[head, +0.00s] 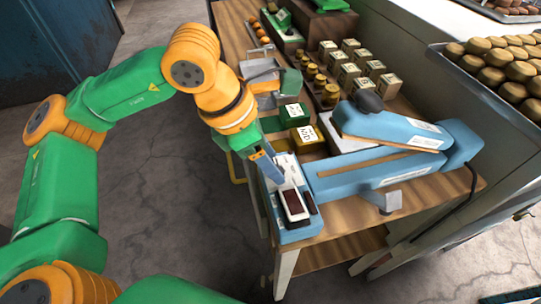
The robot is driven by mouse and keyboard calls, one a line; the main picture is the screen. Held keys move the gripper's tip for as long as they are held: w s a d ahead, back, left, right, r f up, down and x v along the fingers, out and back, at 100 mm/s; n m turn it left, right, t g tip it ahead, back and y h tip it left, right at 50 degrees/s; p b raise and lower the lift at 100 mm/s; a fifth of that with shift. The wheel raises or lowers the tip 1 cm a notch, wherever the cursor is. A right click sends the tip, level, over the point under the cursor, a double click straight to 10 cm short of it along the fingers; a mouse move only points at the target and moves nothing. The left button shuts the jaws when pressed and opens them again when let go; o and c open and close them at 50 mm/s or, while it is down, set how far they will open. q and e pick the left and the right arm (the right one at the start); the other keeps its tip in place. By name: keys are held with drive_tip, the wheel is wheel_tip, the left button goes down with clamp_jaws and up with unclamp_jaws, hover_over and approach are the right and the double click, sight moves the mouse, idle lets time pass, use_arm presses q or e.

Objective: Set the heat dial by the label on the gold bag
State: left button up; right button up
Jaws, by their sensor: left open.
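A blue heat press (375,170) stands on the wooden bench, with a black knob on its raised arm. Its control box (306,225) at the front left has a pale face and dark red windows. I cannot make out the heat dial, which may be hidden by my gripper or too small to tell. A gold bag (307,147) with a white printed label lies behind the control box; the label is too small to read. My left gripper (274,172) is open and points down at the far end of the control box; I cannot tell whether it touches. My right gripper is out of view.
A green item (294,115) with a white label lies behind the gold bag. Several small printed boxes (349,73) and gold-topped jars (320,82) stand farther back. A tray of round brown items (478,62) is at the right. The floor left of the bench is clear.

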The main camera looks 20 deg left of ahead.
use_arm(q)
clamp_jaws()
